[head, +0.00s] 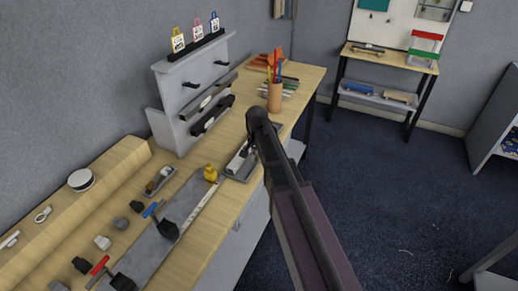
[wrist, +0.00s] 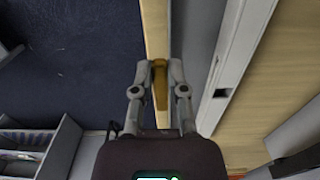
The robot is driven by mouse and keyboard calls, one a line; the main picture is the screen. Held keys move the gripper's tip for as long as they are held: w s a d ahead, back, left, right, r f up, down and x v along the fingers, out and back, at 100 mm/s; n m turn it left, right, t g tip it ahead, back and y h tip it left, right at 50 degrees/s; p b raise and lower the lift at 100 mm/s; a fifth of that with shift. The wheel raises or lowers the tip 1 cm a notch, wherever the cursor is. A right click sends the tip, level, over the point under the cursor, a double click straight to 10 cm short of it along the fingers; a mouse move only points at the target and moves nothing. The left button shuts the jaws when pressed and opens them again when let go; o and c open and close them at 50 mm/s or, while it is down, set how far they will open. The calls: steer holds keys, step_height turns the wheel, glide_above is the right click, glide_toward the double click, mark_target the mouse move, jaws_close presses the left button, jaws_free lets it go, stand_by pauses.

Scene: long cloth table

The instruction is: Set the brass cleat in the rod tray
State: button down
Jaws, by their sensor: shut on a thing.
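My gripper (wrist: 160,70) shows in the wrist view, its two fingers closed on a narrow brass-coloured piece, the brass cleat (wrist: 160,92). The cleat lies lengthwise between the fingers. Below it are a wood strip (wrist: 155,25) and a grey surface; I cannot tell whether it touches them. My arm covers part of this tray.
A pen cup (head: 274,97) and a grey rack (head: 187,100) stand farther back. Clamps and small blocks lie at the front left. Dark floor (head: 390,190) is open right of the table.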

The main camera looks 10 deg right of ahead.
steer(key=w, duration=0.3)
steer(key=w+d, duration=0.1)
steer(key=w, duration=0.2)
steer(key=w+d+f, duration=0.1)
steer(key=w, duration=0.2)
steer(key=shift+w+d+b, duration=0.1)
steer(key=shift+d+b, duration=0.15)
steer(key=shift+b, duration=0.1)
steer(key=shift+w+d, duration=0.15)
steer(key=shift+w, duration=0.45)
step_height(320, 180, down, 4)
steer(key=b, duration=0.3)
steer(key=shift+r+b, duration=0.25)
steer(key=shift+b, duration=0.1)
steer(key=shift+f, duration=0.15)
steer(key=c, duration=1)
jaws_free()
steer(key=shift+o, duration=0.2)
steer(key=shift+r, duration=0.25)
step_height(320, 180, up, 12)
steer(key=p, duration=1.2)
